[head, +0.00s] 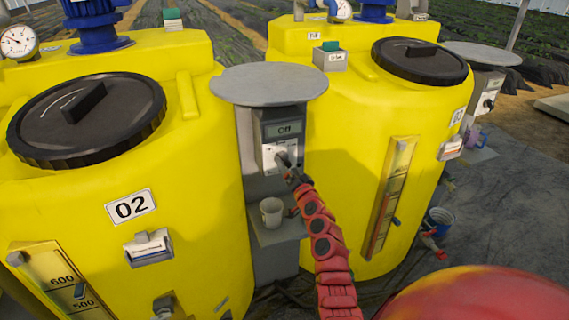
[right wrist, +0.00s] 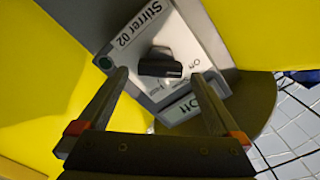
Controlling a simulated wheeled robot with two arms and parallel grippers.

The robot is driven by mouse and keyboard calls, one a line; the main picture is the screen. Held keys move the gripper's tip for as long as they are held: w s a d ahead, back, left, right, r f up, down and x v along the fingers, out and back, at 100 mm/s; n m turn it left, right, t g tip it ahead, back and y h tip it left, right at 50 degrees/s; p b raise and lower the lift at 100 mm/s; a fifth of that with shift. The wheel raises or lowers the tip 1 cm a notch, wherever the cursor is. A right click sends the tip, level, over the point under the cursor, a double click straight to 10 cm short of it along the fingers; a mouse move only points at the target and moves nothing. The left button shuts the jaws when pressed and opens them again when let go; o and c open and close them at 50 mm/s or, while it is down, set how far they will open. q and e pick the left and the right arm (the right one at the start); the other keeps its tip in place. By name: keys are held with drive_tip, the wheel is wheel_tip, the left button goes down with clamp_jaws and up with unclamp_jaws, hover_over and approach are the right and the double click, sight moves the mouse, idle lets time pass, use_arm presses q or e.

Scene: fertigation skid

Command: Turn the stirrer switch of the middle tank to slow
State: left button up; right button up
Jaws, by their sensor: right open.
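The middle tank (head: 190,190) is yellow and carries the label 02. Its switch box (head: 284,140) stands on a grey post to the right of the tank, and its display reads Off. In the right wrist view the panel (right wrist: 202,35) reads "Stirrer 02", with a black stirrer switch knob (right wrist: 160,66). My right gripper (head: 289,168) is in front of the panel. In the right wrist view its open fingers (right wrist: 160,76) stand either side of the knob, which shows just ahead of the tips; I cannot tell whether they touch it. My left gripper is out of view.
A round grey plate (head: 269,83) overhangs the switch box. A cup (head: 271,212) stands on a small shelf below it. Another yellow tank (head: 345,150) with its own box (head: 487,90) is to the right.

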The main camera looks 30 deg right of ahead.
sight(285, 164)
drive_tip(key=shift+b+x, duration=0.5)
drive_tip(key=shift+x, duration=1.4)
drive_tip(key=c, duration=1.3)
drive_tip(key=shift+o, duration=0.2)
drive_tip(key=m, duration=0.4)
drive_tip(key=m+p, duration=0.1)
drive_tip(key=m, duration=0.3)
drive_tip(key=shift+m, duration=0.3)
